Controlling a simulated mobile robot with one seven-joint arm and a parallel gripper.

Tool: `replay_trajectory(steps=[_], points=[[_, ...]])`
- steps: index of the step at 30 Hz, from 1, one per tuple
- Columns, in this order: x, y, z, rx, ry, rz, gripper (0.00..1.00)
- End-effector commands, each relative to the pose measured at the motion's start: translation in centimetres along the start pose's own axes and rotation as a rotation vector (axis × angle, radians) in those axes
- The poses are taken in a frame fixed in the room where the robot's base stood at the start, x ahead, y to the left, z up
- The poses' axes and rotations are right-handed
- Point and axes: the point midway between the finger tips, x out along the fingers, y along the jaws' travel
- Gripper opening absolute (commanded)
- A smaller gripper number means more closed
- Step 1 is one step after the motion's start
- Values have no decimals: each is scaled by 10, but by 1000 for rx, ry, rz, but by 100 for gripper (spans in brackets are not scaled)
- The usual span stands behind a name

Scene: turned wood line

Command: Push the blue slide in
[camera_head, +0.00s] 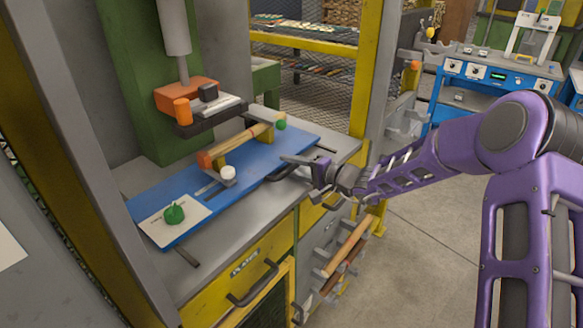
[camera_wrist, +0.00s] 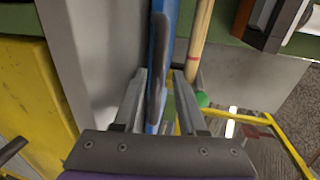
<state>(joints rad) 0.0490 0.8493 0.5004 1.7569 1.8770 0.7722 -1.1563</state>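The blue slide (camera_head: 165,195) is a long flat plate lying along the grey bench under the press. It carries a wooden spindle (camera_head: 240,142) on its fixtures, a white round knob (camera_head: 228,173) and a white card with a green knob (camera_head: 174,213). A dark bar handle (camera_head: 278,177) is on its near edge. My gripper (camera_head: 298,168) is at this handle. In the wrist view the fingers of my gripper (camera_wrist: 162,100) are apart, with the handle (camera_wrist: 157,62) and the edge of the blue slide (camera_wrist: 172,25) between them. I cannot tell whether either finger touches the handle.
The press head (camera_head: 205,105), with orange parts, hangs over the slide from a green column. A yellow drawer (camera_head: 240,268) with a handle is below the bench top. Wooden rods (camera_head: 345,245) sit in a rack at its right. Open floor lies right of the bench.

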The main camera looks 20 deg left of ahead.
Motion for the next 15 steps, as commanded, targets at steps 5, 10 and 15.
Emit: replay_trajectory(steps=[5, 10, 15], points=[[-2, 4, -1, 2, 2, 7, 46], [-2, 5, -1, 3, 3, 9, 46], [-2, 6, -2, 3, 4, 10, 46]])
